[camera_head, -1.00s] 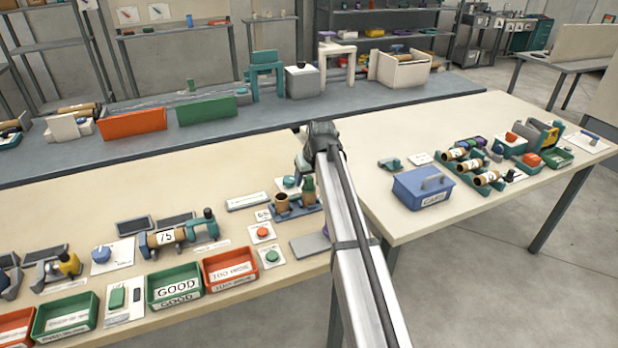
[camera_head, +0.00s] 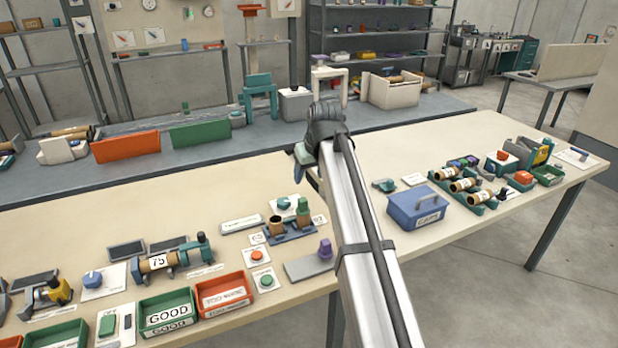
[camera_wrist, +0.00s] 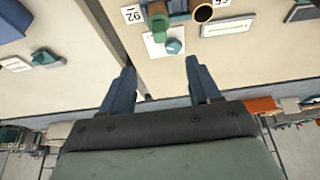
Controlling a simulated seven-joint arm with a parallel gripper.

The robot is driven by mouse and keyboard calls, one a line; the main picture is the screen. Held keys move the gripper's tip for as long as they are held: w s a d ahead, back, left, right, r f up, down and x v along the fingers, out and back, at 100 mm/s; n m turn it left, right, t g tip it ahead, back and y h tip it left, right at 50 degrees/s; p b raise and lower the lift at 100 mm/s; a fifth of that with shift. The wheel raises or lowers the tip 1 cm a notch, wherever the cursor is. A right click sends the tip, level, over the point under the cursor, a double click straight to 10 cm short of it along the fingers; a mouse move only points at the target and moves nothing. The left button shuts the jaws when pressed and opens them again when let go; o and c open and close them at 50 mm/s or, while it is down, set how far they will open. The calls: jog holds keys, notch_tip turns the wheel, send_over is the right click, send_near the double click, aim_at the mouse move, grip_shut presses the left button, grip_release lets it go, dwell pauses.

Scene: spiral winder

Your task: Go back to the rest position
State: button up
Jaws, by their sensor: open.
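My arm rises from the bottom of the head view, and its dark wrist end is above the middle of the bench, over the gap between the two table parts. In the wrist view my gripper (camera_wrist: 160,90) has its two blue fingers wide apart with nothing between them. Below and beyond the fingers lie the bare table top and the dark gap. In the head view the fingers are mostly hidden behind the arm.
A blue lidded box (camera_head: 422,205) stands right of my arm. A two-cup holder (camera_head: 290,230) and a grey plate with a purple knob (camera_head: 325,249) stand left of it. Green (camera_head: 168,312) and red (camera_head: 223,294) trays line the front edge.

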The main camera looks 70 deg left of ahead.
dwell(0.7)
